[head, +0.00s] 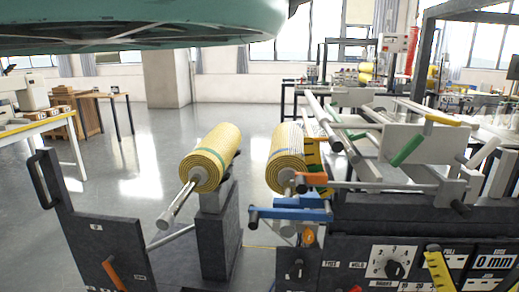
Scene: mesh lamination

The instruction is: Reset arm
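My gripper is not in view. A large teal shape with a dark underside fills the top left, very near the camera; I cannot tell for certain what it is. Below it, a yellow mesh roll (210,157) sits on a metal shaft above a dark stand (216,240). A second yellow mesh roll (287,158) with a pale band sits to its right, at the left end of the laminating machine (400,220).
The machine's front panel (390,266) has a dial, labels and levers. A dark plate with a handle (95,235) stands at the lower left. Tables (45,125) stand at the far left. The grey floor (135,160) is open between them and the rolls.

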